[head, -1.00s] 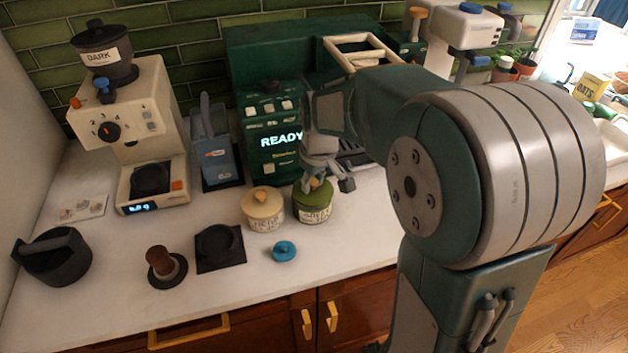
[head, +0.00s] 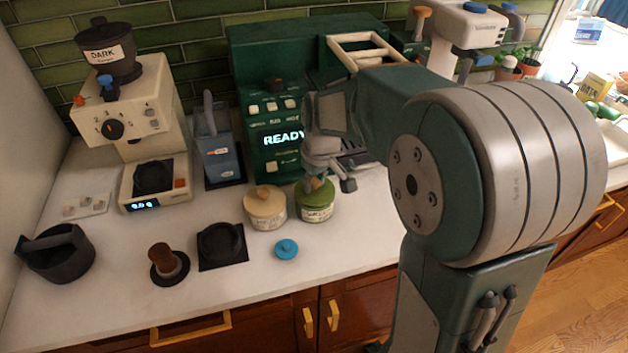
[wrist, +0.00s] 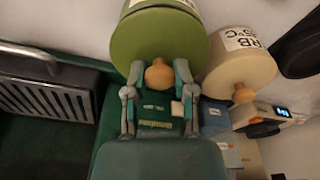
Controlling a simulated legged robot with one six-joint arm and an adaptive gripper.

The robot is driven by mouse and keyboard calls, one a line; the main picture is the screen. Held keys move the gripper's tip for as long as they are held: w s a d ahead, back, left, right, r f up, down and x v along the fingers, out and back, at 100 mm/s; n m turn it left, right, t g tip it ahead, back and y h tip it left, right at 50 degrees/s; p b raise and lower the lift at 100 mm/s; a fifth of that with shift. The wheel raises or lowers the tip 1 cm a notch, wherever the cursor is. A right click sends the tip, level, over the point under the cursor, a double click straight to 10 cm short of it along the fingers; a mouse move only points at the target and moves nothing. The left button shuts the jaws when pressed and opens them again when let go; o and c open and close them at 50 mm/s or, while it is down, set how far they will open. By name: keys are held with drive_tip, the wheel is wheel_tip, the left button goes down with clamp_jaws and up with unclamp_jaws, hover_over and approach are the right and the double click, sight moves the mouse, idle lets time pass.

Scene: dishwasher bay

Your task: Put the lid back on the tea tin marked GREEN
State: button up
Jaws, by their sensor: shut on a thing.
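The green tea tin (head: 316,212) stands upright on the counter, its pale label facing front. Its green lid (head: 322,191) is on top of it; in the wrist view the lid (wrist: 148,50) shows as a broad green disc with a round tan knob (wrist: 159,76). My gripper (head: 320,182) is over the tin with its fingers on either side of the knob, shut on it. I cannot tell whether the lid sits fully down on the rim. A small blue lid-like piece (head: 286,249) with a knob lies on the counter in front.
A cream tin (head: 265,212) with its lid on stands close to the left of the green tin. A black square mat (head: 222,262) and a brown-handled tamper (head: 165,262) are further left. The green machine (head: 250,60) stands behind.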

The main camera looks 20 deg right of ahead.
idle(0.4)
drive_tip(key=o, duration=1)
drive_tip(key=o, duration=0.4)
drive_tip(key=shift+r, duration=0.1)
drive_tip(key=shift+r, duration=3.4)
